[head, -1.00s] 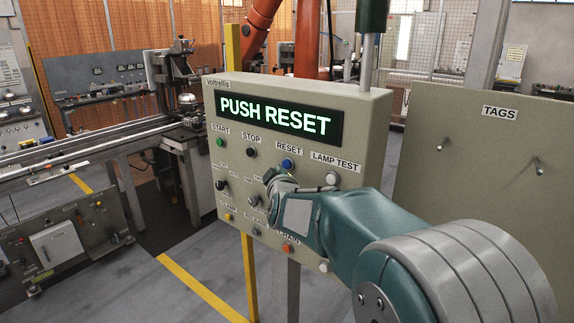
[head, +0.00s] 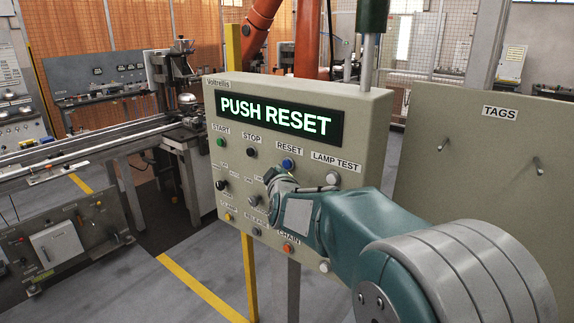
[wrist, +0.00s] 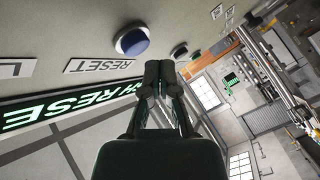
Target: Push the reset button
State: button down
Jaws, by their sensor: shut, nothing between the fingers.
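The control panel (head: 370,130) has a lit display (head: 280,118) that reads PUSH RESET. The blue reset button (head: 287,164) sits under the RESET label (head: 289,149), right of the black stop button (head: 251,152). In the wrist view, the blue button (wrist: 130,41) stands out from the panel face, with its label (wrist: 98,65) beside it. My gripper (wrist: 161,70) is shut and empty. Its tips look close to the button, right of and below it in the wrist view, with a visible gap. In the head view, my arm partly hides the lower panel.
The green start button (head: 220,142) and white lamp test button (head: 332,178) flank the others. Several knobs and buttons fill the lower rows. A TAGS board (head: 480,170) with pegs stands at right. A yellow post (head: 233,60) stands behind the panel.

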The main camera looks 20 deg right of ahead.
jog(key=shift+w+d, duration=0.2)
jog(key=shift+d, duration=0.15)
jog(key=shift+w+d+r, duration=0.1)
jog(key=shift+w+d, duration=0.2)
jog(key=shift+d, duration=0.15)
dwell(0.8)
jog(key=shift+a, duration=0.1)
jog(key=shift+s+a, duration=0.6)
jog(key=shift+a, duration=0.1)
jog(key=s+a, duration=0.3)
jog(key=a, duration=0.2)
jog(key=shift+s, duration=0.25)
dwell(0.7)
